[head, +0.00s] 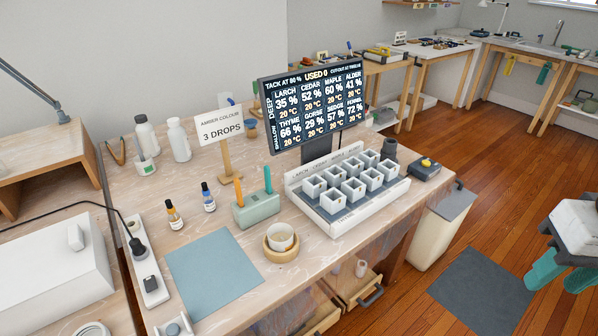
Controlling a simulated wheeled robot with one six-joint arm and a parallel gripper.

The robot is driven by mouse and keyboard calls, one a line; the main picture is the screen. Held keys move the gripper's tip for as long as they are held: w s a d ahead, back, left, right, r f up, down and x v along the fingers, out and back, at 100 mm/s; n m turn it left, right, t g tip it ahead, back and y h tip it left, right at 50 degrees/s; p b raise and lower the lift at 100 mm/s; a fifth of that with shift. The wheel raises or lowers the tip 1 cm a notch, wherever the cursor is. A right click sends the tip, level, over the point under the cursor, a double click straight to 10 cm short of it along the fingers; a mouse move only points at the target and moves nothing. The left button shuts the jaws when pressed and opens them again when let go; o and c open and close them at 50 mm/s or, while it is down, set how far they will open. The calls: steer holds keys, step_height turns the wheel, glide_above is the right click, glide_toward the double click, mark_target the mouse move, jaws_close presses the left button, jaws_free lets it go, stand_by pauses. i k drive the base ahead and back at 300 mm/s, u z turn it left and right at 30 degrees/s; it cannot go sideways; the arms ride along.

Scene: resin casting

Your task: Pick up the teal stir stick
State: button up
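The teal stir stick (267,178) stands upright in a pale green holder (257,211) near the middle of the workbench. An orange stick (240,199) stands in the same holder, to its left. The lower ends of both sticks are hidden inside the holder. My gripper (563,276), with teal fingers, is at the far right edge of the head view, over the floor and well apart from the bench and the stick. Its fingers are apart, with nothing seen between them.
Behind are a sign reading "AMBER COLOUR 3 DROPS" (220,126) and a screen (312,105). A tray of white moulds (340,222) is to the right, small bottles (208,199) to the left. A blue mat (213,272) lies clear in front.

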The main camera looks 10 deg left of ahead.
mark_target(267, 169)
steer(key=u, duration=0.4)
steer(key=i, duration=0.95)
steer(key=u, duration=0.75)
